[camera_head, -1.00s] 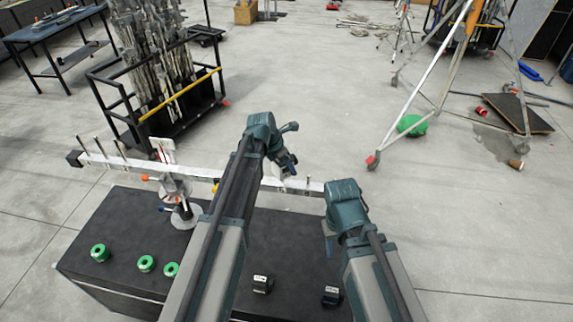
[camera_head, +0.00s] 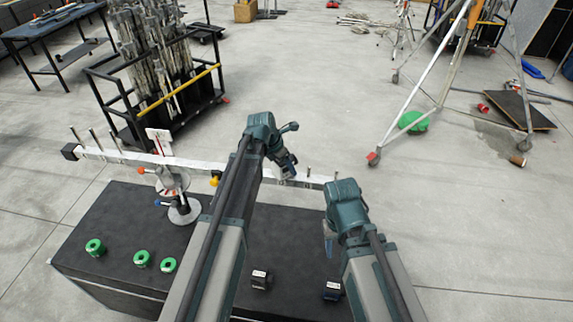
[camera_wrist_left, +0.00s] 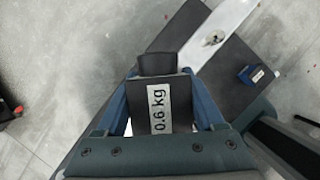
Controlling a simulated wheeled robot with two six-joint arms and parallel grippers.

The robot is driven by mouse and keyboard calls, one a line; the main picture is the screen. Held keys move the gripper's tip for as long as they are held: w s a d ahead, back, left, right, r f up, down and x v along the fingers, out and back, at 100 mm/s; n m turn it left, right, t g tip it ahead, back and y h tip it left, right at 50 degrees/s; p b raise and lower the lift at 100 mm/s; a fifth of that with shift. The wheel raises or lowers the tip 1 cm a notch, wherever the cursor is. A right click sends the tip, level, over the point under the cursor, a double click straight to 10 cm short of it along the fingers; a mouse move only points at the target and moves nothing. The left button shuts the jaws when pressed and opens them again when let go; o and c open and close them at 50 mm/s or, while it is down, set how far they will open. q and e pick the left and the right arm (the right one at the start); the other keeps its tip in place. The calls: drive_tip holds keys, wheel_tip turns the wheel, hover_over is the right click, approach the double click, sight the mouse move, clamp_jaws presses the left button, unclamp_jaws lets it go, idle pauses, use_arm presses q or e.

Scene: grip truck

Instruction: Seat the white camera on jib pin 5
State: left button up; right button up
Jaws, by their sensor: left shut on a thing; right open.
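The white jib beam (camera_head: 130,157) runs across on a stand (camera_head: 183,208), with thin upright pins near its ends. No pin number is readable. My left gripper (camera_head: 288,166) is over the beam's right part in the head view, mostly hidden by its wrist. In the left wrist view my left gripper (camera_wrist_left: 160,103) is shut on a dark block (camera_wrist_left: 143,118) with a white "0.6 kg" label. The beam (camera_wrist_left: 228,18) with a metal fitting (camera_wrist_left: 213,37) lies beyond the block, apart in the picture. My right gripper (camera_head: 328,240) is open beside the beam's right end. I see no clearly white camera.
The dark case top (camera_head: 120,215) carries green rings (camera_head: 95,248) and two dark labelled blocks, one left (camera_head: 260,280) and one right (camera_head: 332,291). A cart of stands (camera_head: 170,100) is behind the beam. A tripod (camera_head: 430,90) stands far right.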

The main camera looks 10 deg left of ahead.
use_arm(q)
drive_tip(key=o, duration=1)
drive_tip(key=shift+c, duration=0.2)
drive_tip(key=shift+r, duration=0.1)
drive_tip(key=p+v, duration=1.2)
drive_tip(key=v, duration=0.1)
drive_tip(key=shift+r+p, duration=0.3)
drive_tip(key=shift+p, duration=0.1)
drive_tip(key=shift+s+a, duration=0.1)
drive_tip(key=shift+a, duration=0.05)
